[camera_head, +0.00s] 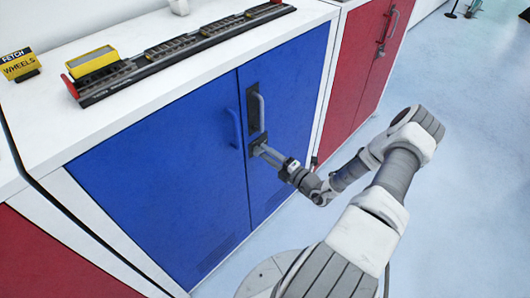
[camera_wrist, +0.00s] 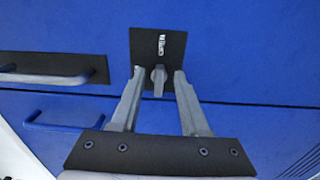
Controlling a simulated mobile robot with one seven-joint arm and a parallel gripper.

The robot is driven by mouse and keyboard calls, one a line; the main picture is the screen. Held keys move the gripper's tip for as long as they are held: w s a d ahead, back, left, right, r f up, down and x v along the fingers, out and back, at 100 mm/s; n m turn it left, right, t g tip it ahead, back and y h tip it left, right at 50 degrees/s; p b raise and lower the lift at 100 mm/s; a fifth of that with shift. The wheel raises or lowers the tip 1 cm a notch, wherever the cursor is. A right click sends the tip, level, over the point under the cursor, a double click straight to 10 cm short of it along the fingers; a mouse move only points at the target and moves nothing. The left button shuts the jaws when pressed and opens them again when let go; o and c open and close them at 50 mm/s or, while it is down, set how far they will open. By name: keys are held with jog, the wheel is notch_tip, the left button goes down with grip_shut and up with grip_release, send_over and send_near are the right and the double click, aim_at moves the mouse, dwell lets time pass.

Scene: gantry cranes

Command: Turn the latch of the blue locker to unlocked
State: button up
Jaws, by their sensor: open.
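My gripper (camera_wrist: 159,76) is open, with one finger on each side of the knob near the tips. I cannot tell whether either finger touches the knob. In the head view my gripper (camera_head: 260,149) is at the door seam, below the right door's handle (camera_head: 260,112), and hides most of the latch.
A black track (camera_head: 180,45) with a yellow block (camera_head: 92,61) lies on the white top, beside a yellow sign (camera_head: 19,65) reading "FETCH WHEELS". A red locker (camera_head: 358,62) stands to the right. The floor (camera_head: 460,150) at right is clear.

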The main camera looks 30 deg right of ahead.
jog(key=p+v, duration=0.1)
jog(key=v, duration=1.5)
jog(key=shift+s, duration=0.2)
jog(key=a+r+n+g+y+p, duration=0.2)
jog(key=a+r+n+g, duration=0.6)
jog(key=r+n, duration=0.55)
jog(key=a+r+n+g+y+p, duration=0.25)
jog(key=a+r+n+g, duration=0.55)
jog(key=r+n, duration=0.55)
jog(key=s+a+r+n+t+h+p, duration=0.2)
jog(key=s+r+n+h, duration=0.2)
jog(key=r+n, duration=0.6)
jog(key=s+a+r+n+t+h+p, duration=0.2)
jog(key=s+r+n+h, duration=0.3)
jog(key=r+n, duration=0.4)
jog(key=a+n+h, duration=0.1)
jog(key=n, duration=0.3)
jog(key=shift+r+t+h, duration=0.3)
jog(key=shift+r+h, duration=0.05)
